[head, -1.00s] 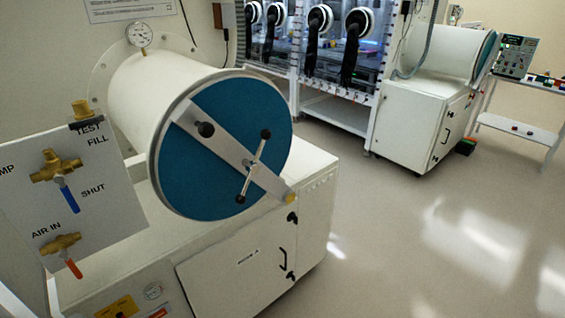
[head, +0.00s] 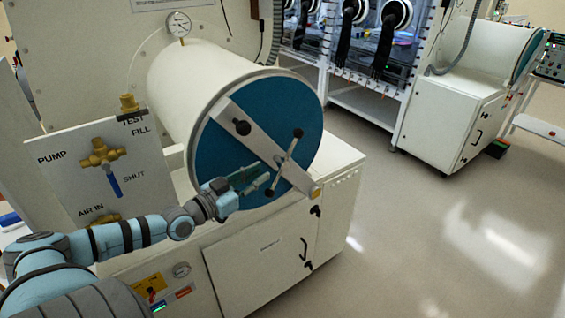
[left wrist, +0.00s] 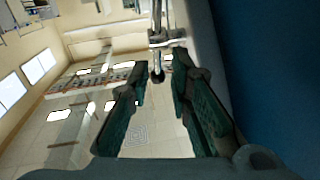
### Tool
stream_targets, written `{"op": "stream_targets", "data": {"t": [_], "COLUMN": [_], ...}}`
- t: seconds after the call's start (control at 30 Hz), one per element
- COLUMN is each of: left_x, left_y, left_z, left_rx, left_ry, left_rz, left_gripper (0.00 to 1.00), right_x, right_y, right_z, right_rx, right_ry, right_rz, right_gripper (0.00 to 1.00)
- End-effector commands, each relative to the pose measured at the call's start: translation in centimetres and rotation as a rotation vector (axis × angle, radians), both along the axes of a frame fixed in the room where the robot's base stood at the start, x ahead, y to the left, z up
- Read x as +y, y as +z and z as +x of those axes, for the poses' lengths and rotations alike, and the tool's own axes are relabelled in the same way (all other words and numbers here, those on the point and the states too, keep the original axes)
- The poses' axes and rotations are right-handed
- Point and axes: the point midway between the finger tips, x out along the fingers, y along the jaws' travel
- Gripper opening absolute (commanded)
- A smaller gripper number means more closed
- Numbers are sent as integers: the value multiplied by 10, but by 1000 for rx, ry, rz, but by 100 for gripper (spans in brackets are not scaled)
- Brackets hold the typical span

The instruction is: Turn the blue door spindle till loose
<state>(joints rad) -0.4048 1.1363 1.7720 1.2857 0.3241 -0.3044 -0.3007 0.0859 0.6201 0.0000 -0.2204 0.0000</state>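The blue round door (head: 228,148) closes the end of the white cylindrical chamber (head: 190,85). A grey bar (head: 218,112) crosses it at a slant. The spindle (head: 287,160), a metal cross handle with black knobs, sits on the bar toward its lower right end. My left gripper (head: 262,178) is in front of the door, just left of the spindle. In the left wrist view its green-padded fingers (left wrist: 160,95) are apart, with the spindle's rod and a dark knob (left wrist: 157,75) just beyond the tips. Contact is not clear. My right gripper is out of view.
A valve panel (head: 75,160) with brass valves and a blue lever stands left of the chamber, close to my left arm. A white cabinet (head: 235,265) is under the chamber. Open floor (head: 420,240) lies to the right.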

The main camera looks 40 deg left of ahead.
Motion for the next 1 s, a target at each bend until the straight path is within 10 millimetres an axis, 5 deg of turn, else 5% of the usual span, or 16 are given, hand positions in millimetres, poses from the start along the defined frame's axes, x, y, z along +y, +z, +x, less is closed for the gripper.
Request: {"op": "stream_targets", "data": {"t": [0.2, 0.5, 1.0], "left_x": [-4, -7, -11], "left_y": [-4, -11, -3], "left_z": [39, 78, 95], "left_rx": [-3, -1, 4], "left_ry": [5, 11, 1], "left_rz": [-4, -4, -1], "left_gripper": [19, 19, 17], "right_x": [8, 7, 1], "right_y": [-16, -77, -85], "right_z": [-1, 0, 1], "right_rx": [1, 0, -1], "right_ry": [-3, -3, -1], "right_rz": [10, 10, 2], "right_gripper": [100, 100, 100]}}
